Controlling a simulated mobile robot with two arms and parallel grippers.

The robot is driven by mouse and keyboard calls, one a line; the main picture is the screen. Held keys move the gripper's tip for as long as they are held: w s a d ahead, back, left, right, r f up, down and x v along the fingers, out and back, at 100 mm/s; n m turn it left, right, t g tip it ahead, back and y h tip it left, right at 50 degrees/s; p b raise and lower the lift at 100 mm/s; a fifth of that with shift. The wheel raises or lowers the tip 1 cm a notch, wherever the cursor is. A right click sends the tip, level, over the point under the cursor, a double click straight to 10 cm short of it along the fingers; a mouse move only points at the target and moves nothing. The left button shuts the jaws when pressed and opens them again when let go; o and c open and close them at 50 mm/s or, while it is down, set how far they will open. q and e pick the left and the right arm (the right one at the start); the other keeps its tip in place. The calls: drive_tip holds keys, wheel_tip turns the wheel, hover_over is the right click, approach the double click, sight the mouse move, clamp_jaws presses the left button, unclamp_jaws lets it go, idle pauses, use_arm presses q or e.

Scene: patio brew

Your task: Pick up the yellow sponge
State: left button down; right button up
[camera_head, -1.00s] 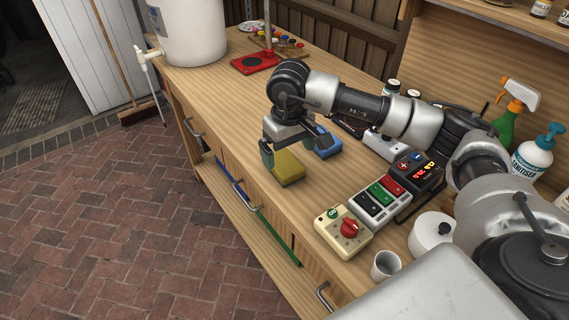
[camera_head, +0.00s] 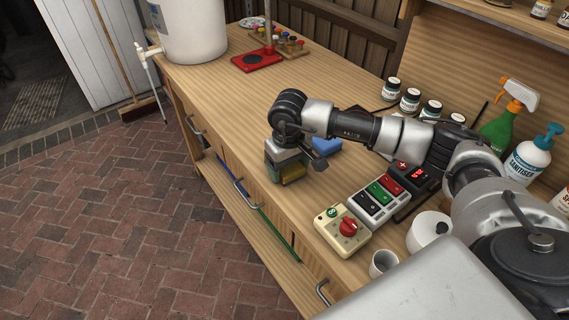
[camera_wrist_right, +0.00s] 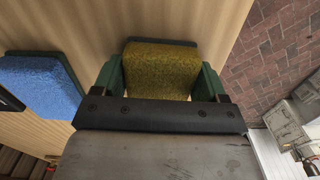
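The yellow sponge (camera_head: 292,172) lies on the wooden bench top near its front edge, partly hidden by my right gripper (camera_head: 285,174) in the head view. In the right wrist view the sponge (camera_wrist_right: 162,70) sits between the two green-padded fingers of my right gripper (camera_wrist_right: 163,82), with a dark green layer along its far edge. One finger stands on each side, very close to the sponge. The fingers are apart; I see no clear grip on it. My left gripper is in neither view.
A blue sponge (camera_head: 326,146) lies just beyond, and also shows in the right wrist view (camera_wrist_right: 42,88). A button panel (camera_head: 380,192) and a cream box with a red knob (camera_head: 343,232) stand to the right. The bench (camera_head: 225,110) is clear to the left.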

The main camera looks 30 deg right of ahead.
drive_tip(key=c, duration=0.5)
drive_tip(key=shift+o, duration=0.2)
